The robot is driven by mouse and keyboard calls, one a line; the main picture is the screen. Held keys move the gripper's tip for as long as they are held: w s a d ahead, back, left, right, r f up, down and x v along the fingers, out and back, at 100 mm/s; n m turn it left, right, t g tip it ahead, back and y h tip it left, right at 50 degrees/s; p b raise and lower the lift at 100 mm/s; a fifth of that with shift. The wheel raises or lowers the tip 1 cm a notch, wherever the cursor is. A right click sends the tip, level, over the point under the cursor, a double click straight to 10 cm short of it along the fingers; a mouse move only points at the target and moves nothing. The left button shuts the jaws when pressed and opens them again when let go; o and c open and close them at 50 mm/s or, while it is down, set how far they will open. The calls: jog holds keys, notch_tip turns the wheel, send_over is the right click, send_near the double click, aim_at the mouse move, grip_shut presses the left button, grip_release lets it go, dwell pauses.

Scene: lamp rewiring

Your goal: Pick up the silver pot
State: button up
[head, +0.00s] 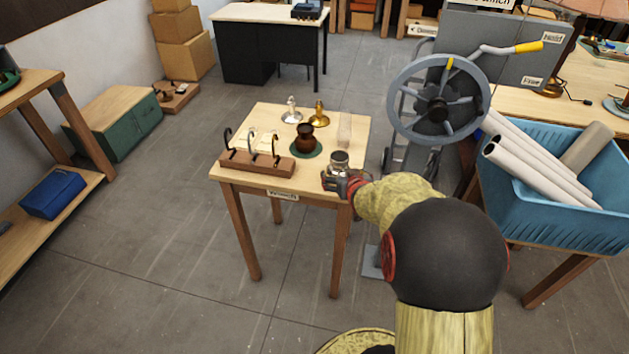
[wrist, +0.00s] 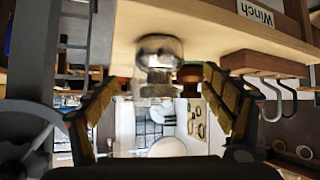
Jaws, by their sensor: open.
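The silver pot (head: 339,160) is a small shiny round vessel near the front right corner of the small wooden table (head: 241,178). In the wrist view the pot (wrist: 158,48) lies ahead of my gripper, centred between the fingers, with a narrower part towards me. My gripper (head: 341,181) is at the table's front right edge, right beside the pot, and hides its lower part in the head view. In the wrist view my gripper (wrist: 160,80) has its two fingers spread wide apart, one each side of the pot. I cannot tell whether either finger touches it.
A wooden rack with hooks (head: 257,164) stands left on the table. A brown pot (head: 305,137) on a green mat, a silver piece (head: 291,111) and a brass piece (head: 319,114) stand behind. A wheeled winch (head: 438,105) and a blue crate (head: 553,205) are at the right.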

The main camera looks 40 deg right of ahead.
aim_at(339, 164)
jog(key=shift+w+r+t, duration=0.3)
jog(key=shift+w+r, duration=0.1)
jog(key=shift+r, duration=0.1)
jog(key=shift+w+d, duration=0.15)
jog(key=shift+w, duration=0.15)
jog(key=b+x, duration=0.1)
jog(key=x, duration=0.2)
jog(key=b+x, duration=0.1)
jog(key=x, duration=0.2)
jog(key=shift+d+f+b, duration=0.35)
jog(key=shift+d+b, duration=0.05)
jog(key=shift+w+d, duration=0.15)
jog(key=shift+w, duration=0.2)
jog(key=shift+c, duration=0.6)
jog(key=shift+r, duration=0.1)
jog(key=c, duration=1.4)
